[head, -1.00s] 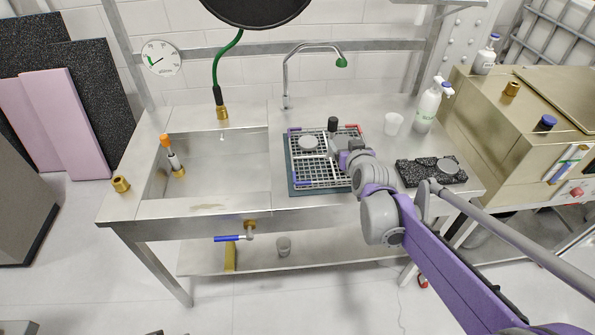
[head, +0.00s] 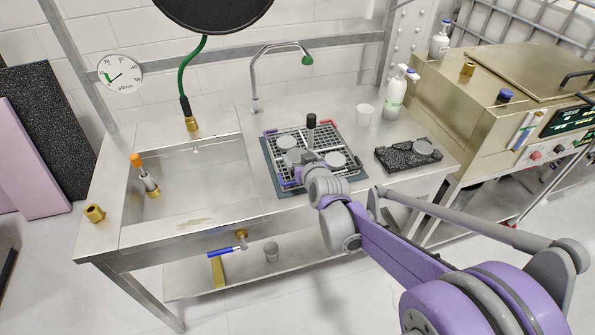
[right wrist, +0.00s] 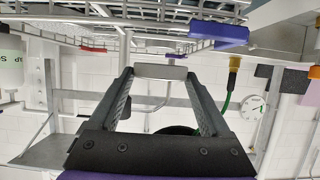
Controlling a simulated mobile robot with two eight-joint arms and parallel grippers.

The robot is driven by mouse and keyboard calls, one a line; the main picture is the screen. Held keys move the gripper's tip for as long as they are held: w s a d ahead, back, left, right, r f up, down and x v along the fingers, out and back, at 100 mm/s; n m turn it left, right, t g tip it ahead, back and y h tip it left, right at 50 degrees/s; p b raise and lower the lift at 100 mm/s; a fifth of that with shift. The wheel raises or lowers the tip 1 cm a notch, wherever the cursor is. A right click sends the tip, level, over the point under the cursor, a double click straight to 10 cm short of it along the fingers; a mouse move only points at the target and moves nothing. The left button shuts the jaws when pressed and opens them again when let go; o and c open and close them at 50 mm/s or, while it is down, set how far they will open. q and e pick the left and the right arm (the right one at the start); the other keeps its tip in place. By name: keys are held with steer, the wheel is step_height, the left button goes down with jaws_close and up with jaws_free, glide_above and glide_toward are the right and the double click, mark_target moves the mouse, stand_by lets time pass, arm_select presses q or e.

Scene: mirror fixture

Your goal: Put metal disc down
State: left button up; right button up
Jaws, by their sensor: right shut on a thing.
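My right gripper (head: 303,157) is shut on a grey metal disc (head: 291,155) and holds it over the left part of the mirror fixture (head: 267,160). In the right wrist view the disc (right wrist: 160,72) shows edge-on between the two fingertips. I cannot tell whether it touches the fixture. A second disc (head: 286,141) lies just behind it on the fixture, and a third disc (head: 336,159) lies to the right. A black knob (head: 311,121) stands at the back of the fixture. My left gripper is not in view.
A black speckled block (head: 393,159) with a disc (head: 422,148) on it sits to the right. A white cup (head: 365,114) and bottles (head: 394,97) stand behind. The sink basin (head: 185,185) is left of the fixture, with a tap (head: 254,85) behind.

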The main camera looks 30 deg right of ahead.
steer(key=shift+f+b, duration=0.5)
steer(key=shift+f, duration=1.85)
steer(key=shift+f, duration=0.1)
steer(key=o, duration=1.3)
